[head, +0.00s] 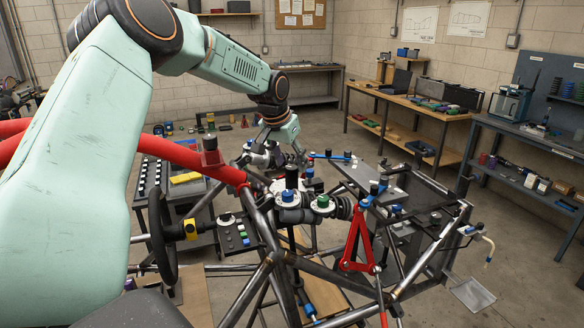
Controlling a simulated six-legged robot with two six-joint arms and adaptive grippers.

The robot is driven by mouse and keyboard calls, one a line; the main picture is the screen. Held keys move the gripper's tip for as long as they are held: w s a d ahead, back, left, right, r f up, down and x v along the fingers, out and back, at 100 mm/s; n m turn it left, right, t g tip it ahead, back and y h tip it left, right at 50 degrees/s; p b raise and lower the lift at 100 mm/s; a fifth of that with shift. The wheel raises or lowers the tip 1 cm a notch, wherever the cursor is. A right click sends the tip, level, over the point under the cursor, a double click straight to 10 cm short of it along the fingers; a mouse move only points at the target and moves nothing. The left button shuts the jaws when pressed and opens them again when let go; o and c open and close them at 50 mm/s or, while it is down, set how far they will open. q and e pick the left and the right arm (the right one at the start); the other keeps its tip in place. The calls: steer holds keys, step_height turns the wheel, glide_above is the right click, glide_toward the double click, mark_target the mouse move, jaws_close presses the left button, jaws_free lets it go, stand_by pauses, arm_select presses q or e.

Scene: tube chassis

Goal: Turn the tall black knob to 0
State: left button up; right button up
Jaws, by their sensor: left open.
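A tall black knob (291,176) stands upright on the tube chassis, near the middle of the head view. Its pointer and scale marks are too small to read. Just in front of it are a white dial with a blue knob (288,196) and a white dial with a green knob (323,201). My left gripper (279,158) points down, just behind and above the tall knob as seen here. Its fingers are spread, and I see nothing held between them. I cannot tell whether it touches anything. My right gripper is out of view.
Chassis tubes (262,232) surround the knobs. A black steering wheel (161,236) stands at the left, and a red folding bracket (358,240) at the right. A small panel with buttons (233,235) sits left of the dials. Workbenches (412,110) line the back right.

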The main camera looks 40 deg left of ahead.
mark_target(292, 168)
arm_select(q)
steer(key=x, duration=0.2)
steer(key=a+x, duration=0.1)
steer(key=x, duration=0.1)
steer(key=shift+w+f, duration=0.1)
steer(key=shift+f, duration=0.15)
steer(key=shift+d+r, duration=0.3)
steer(key=shift+d, duration=0.1)
steer(key=shift+c, duration=0.6)
steer(key=shift+a+f, duration=0.25)
steer(key=shift+a, duration=0.1)
steer(key=c, duration=0.4)
steer(key=shift+d+r, duration=0.1)
steer(key=shift+d, duration=0.1)
steer(key=c, duration=0.5)
steer(key=shift+a, duration=0.1)
steer(key=shift+c, duration=0.6)
